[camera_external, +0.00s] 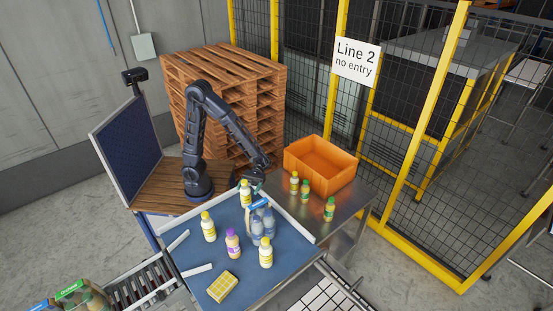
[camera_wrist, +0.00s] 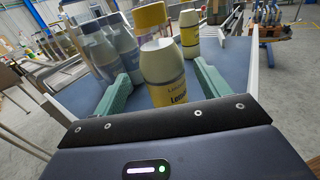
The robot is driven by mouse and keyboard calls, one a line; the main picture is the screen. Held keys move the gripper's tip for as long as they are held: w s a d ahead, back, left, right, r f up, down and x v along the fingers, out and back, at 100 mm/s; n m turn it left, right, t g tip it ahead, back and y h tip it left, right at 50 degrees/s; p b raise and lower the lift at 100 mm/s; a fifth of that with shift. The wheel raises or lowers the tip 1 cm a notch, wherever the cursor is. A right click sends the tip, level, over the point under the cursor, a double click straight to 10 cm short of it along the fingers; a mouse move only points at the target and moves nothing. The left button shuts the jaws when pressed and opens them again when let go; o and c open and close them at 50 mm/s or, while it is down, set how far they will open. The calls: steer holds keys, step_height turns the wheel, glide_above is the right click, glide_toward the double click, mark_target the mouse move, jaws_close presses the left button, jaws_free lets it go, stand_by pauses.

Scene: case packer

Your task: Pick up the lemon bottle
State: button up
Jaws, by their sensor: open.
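A lemon bottle, pale with a yellow label and lettering that starts "Lem", stands upright between my fingers in the wrist view (camera_wrist: 163,80). My gripper's teal fingers (camera_wrist: 165,68) are open, one on each side of the bottle, with a gap visible at least on the right.
A pack of grey bottles (camera_external: 262,226) stands close beside the lemon bottle. An orange crate (camera_external: 333,182) and several green-capped bottles (camera_external: 329,210) are on the metal table. Rails edge the blue table.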

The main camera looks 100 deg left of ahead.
mark_target(243, 196)
steer(key=x, duration=0.5)
steer(key=shift+s+f, duration=0.1)
steer(key=shift+s, duration=0.05)
steer(key=c, duration=1.2)
steer(key=shift+c, duration=0.2)
